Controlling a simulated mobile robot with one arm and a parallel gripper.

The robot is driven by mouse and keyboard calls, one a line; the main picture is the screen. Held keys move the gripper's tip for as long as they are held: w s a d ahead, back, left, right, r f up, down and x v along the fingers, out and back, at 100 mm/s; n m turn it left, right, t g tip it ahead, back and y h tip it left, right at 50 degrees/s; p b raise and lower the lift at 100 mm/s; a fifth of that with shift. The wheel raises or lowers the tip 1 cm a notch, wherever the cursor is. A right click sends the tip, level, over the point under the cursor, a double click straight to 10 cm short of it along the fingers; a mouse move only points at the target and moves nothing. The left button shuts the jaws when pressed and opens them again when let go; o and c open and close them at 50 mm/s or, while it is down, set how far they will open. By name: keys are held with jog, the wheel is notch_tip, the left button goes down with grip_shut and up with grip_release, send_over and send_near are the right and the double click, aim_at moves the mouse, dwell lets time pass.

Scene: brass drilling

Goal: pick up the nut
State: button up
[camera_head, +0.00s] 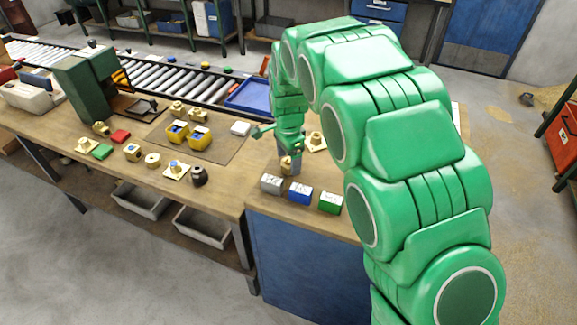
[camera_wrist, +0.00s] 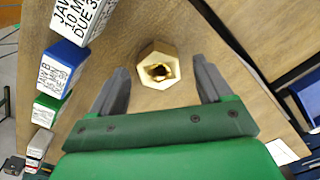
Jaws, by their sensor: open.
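My gripper (camera_wrist: 160,76) is open, with one grey finger on each side of the nut and a gap on both sides. The nut sits near the level of the fingertips in that picture. In the head view my gripper (camera_head: 289,158) points down at the bench, and a small part of the nut (camera_head: 286,168) shows at its lower end.
Grey (camera_head: 271,183), blue (camera_head: 300,193) and green (camera_head: 330,203) labelled blocks stand close by along the bench's front edge. Another brass part (camera_head: 316,138) on a pale plate stands just behind my gripper. Several brass parts and yellow bins (camera_head: 200,138) lie farther left.

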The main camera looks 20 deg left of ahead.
jog(key=shift+f, duration=0.85)
jog(key=c, duration=1.4)
jog(key=shift+r, duration=0.55)
jog(key=shift+s+d+r, duration=1.35)
jog(key=shift+s+r, duration=0.55)
jog(key=shift+r, duration=0.1)
jog(key=shift+s+d+r, duration=1.3)
jog(key=shift+s+r, duration=0.65)
jog(key=shift+r, duration=0.05)
jog(key=shift+s+d+r, duration=1.35)
jog(key=shift+s+r, duration=0.55)
jog(key=shift+r, duration=0.1)
